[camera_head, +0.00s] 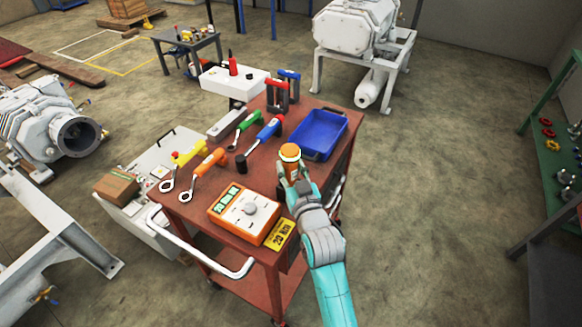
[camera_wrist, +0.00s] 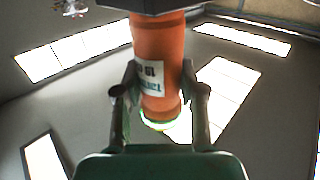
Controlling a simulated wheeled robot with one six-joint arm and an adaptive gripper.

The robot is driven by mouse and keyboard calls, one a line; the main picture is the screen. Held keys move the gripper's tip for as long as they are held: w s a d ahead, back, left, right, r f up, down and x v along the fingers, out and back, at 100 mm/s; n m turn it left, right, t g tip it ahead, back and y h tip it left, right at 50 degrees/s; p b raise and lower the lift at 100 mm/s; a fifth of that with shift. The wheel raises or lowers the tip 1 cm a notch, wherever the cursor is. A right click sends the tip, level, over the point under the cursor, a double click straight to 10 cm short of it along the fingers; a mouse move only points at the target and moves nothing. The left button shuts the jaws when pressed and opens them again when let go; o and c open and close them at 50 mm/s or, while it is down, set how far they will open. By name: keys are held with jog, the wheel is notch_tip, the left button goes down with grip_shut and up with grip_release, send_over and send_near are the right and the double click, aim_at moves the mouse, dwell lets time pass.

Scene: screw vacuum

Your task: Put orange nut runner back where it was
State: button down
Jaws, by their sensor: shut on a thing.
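The orange nut runner (camera_head: 290,152) is at the right side of the red-brown cart top (camera_head: 185,207), near the blue tray. My gripper (camera_head: 292,172) is shut on it from the near side. In the wrist view the orange nut runner (camera_wrist: 155,42) is a cylinder with a white label, between the two fingers of my gripper (camera_wrist: 159,82). A dark part crosses its upper end there, and a pale ring shows at its lower end. The head view does not show clearly whether the nut runner touches the cart; its lower part is hidden by my gripper.
A blue tray (camera_head: 319,136) lies behind my gripper. An orange controller box (camera_head: 244,214) is at the cart's front. Orange (camera_head: 209,162), yellow (camera_head: 186,154), green (camera_head: 244,124) and blue (camera_head: 266,131) handled tools lie to the left. Some bare cart top shows between them.

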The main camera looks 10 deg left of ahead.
jog(key=shift+f, duration=0.55)
jog(key=c, duration=0.7)
grip_release()
jog(key=shift+f, duration=0.1)
jog(key=shift+r, duration=0.3)
jog(key=v, duration=0.8)
jog(key=r+v, duration=0.1)
jog(key=v, duration=0.3)
jog(key=shift+d, duration=0.15)
